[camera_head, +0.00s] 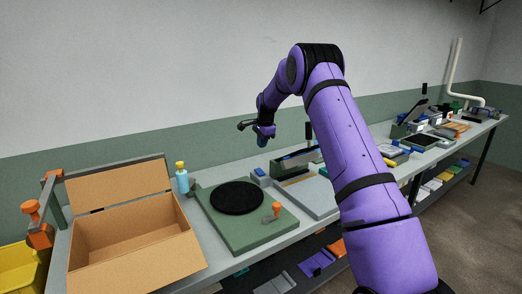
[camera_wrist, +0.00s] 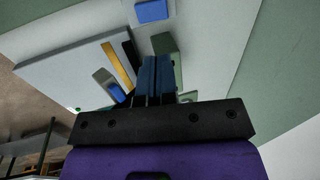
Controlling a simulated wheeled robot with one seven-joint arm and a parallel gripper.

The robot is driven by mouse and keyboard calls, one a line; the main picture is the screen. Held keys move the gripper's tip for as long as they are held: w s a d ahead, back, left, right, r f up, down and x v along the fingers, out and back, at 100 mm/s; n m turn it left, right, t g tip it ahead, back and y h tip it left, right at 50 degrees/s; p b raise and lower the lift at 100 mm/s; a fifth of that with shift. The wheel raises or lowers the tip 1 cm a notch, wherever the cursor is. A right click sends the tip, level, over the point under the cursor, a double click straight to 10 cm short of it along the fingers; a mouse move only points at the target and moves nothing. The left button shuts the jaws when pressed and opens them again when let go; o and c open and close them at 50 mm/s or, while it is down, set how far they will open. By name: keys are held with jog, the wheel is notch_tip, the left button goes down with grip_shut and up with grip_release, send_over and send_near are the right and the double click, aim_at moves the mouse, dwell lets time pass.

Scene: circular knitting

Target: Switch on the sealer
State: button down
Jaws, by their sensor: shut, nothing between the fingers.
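A flat, pale grey unit with a gold strip, which looks like the sealer (camera_head: 318,199), sits on the bench right of the green turntable base. It also shows in the wrist view (camera_wrist: 72,68), with a blue-topped part (camera_wrist: 115,90) beside the gold strip and a small green dot near its edge. I cannot tell which part is its switch. My gripper (camera_head: 264,140) is above the back of the bench, up and left of the sealer, apart from it. In the wrist view its blue fingers (camera_wrist: 155,82) are together and empty, hiding part of the bench behind them.
A green base with a black disc (camera_head: 237,197) and orange knob stands left of the sealer. An open cardboard box (camera_head: 130,245) and a blue bottle (camera_head: 182,180) are further left. A blue-topped block (camera_head: 259,173) is below my gripper. Several devices crowd the right bench.

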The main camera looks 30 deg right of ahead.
aim_at(259, 169)
jog(key=x, duration=1.2)
jog(key=shift+f, duration=0.2)
